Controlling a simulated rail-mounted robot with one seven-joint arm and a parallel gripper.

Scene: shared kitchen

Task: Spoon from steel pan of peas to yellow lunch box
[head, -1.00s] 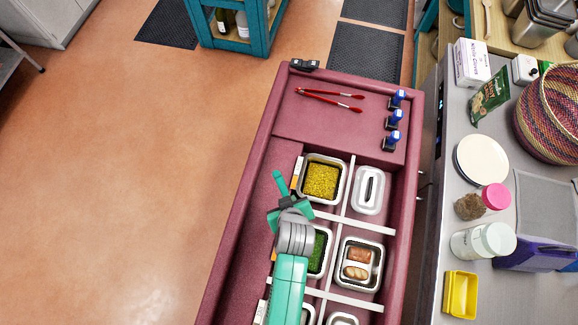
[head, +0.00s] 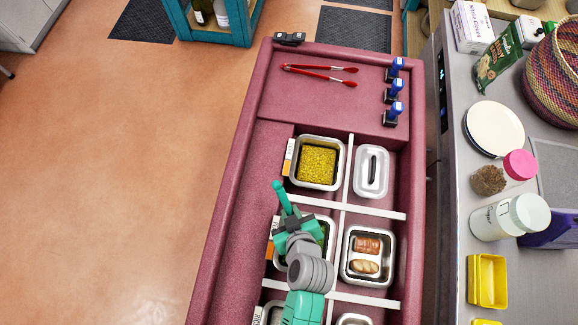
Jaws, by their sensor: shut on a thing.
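The steel pan of peas (head: 329,257) sits in a compartment of the maroon cart, and my arm covers much of it. Only a little green shows inside. My gripper (head: 290,222) is over the pan's upper left part, shut on a teal-handled tool, likely the spoon (head: 280,195). Its handle sticks up and left; its bowl end is hidden. The yellow lunch box (head: 487,281) stands open on the grey counter at the right, well away from my gripper. Its visible inside looks empty.
Neighbouring pans hold yellow food (head: 318,165) and bread and sausage-like pieces (head: 365,255); one has a lid (head: 371,172). White dividers (head: 349,206) separate them. Jars (head: 510,217) and a plate (head: 494,129) stand behind the lunch box.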

